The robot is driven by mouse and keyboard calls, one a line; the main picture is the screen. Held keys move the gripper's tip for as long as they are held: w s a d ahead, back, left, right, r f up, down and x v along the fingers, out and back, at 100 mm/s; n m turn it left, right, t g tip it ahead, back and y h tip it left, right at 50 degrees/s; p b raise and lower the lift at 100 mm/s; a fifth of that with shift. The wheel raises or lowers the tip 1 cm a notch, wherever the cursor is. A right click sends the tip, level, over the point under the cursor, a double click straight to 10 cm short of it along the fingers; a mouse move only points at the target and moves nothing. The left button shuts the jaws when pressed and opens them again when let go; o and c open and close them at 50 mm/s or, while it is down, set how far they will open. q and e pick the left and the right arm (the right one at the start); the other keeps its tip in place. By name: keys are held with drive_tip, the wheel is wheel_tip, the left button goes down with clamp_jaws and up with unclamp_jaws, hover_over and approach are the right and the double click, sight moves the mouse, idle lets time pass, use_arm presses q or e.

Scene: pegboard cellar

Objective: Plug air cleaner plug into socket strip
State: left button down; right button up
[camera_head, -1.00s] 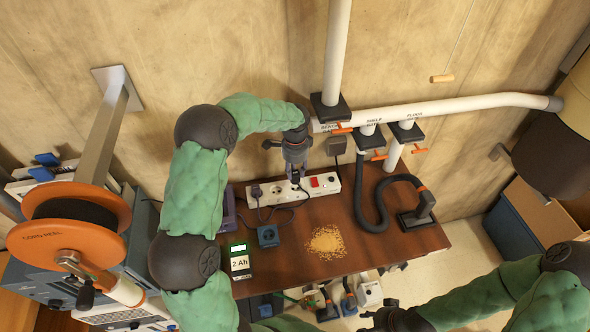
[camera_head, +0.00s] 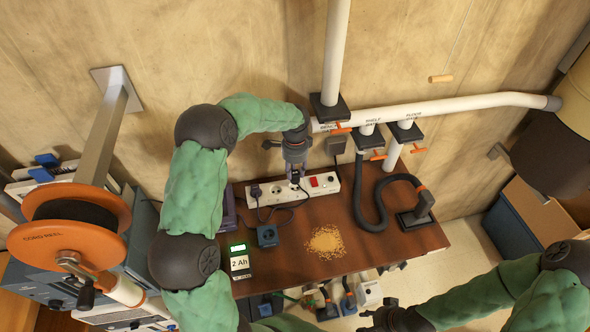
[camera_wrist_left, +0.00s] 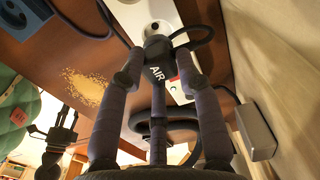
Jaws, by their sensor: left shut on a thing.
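The white socket strip (camera_head: 323,187) lies along the back of the brown bench, with a red switch at its right part. It also shows in the left wrist view (camera_wrist_left: 128,14). My left gripper (camera_head: 295,174) points down over the strip and is shut on the dark air cleaner plug (camera_wrist_left: 158,68), marked AIR. The plug is at the strip's face, close to a round outlet; I cannot tell whether its pins are in. Its dark cable loops off to the side. My right gripper (camera_head: 382,319) is at the bottom edge, partly cut off, its fingers unclear.
Another dark plug (camera_head: 256,191) sits at the strip's left end. A black hose (camera_head: 366,215) curves at right; a grey box (camera_head: 336,145) is on the wall.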

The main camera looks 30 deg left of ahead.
use_arm(q)
drive_tip(key=shift+f+b, duration=0.7)
drive_tip(key=shift+f, duration=0.9)
idle(2.2)
drive_tip(key=shift+r+p, duration=0.3)
drive_tip(key=shift+r, duration=0.15)
idle(0.7)
drive_tip(key=shift+s+f, duration=0.1)
drive_tip(key=shift+f, duration=0.3)
idle(2.6)
